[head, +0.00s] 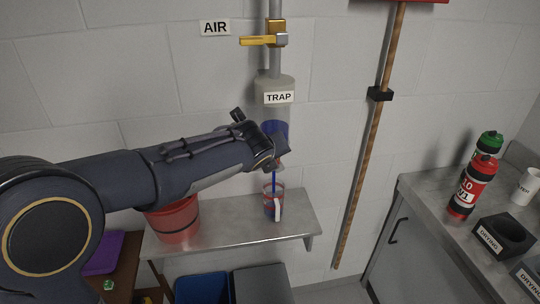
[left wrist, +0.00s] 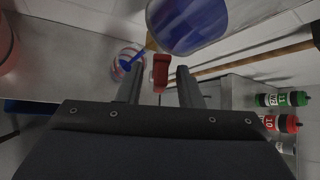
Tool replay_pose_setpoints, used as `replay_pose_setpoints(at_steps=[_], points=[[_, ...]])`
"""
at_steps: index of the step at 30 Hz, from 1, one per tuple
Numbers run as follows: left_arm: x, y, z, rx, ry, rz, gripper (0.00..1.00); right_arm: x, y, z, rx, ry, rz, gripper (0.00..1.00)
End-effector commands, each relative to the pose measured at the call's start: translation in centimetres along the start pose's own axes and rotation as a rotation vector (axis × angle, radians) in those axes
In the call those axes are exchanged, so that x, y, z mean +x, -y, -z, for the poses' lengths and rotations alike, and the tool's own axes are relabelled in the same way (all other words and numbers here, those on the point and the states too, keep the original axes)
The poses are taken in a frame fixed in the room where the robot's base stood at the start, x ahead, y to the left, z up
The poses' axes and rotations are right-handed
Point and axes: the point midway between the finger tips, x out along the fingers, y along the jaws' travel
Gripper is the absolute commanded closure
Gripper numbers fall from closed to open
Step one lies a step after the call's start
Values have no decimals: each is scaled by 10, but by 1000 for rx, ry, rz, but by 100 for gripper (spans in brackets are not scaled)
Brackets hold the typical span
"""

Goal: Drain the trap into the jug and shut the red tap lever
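The trap (head: 273,88) is a clear upright cylinder on the wall pipe, with blue liquid in its lower part; its bottom also shows in the left wrist view (left wrist: 190,20). A blue stream runs down from below it into the clear jug (head: 267,193), which stands on the shelf and holds blue liquid. The jug also shows in the left wrist view (left wrist: 123,72). The red tap lever (left wrist: 160,72) lies between the spread fingers of my left gripper (left wrist: 158,80), with gaps on both sides. In the head view this gripper (head: 275,160) hides most of the tap. My right gripper is not in view.
The metal shelf (head: 230,232) also carries a red bucket (head: 175,222) left of the jug. A yellow-handled air valve (head: 262,40) is above the trap. A wooden pole (head: 370,140) hangs on the wall at right. Red and green bottles (head: 468,190) stand on the right bench.

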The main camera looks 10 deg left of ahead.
Motion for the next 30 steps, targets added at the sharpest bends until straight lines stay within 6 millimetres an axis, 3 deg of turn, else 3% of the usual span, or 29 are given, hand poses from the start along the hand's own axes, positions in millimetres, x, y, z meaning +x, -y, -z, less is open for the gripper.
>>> replay_pose_setpoints(at_steps=[12, 25, 28, 30], points=[[-64, 0, 1, 0, 0, 4, 67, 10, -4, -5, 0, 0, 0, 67], [-74, -1, 1, -4, -2, -1, 67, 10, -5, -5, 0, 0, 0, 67], [-76, -16, 0, -91, -19, -13, 67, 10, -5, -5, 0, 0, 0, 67], [-82, -42, 2, -257, -51, -37, 67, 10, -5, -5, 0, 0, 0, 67]])
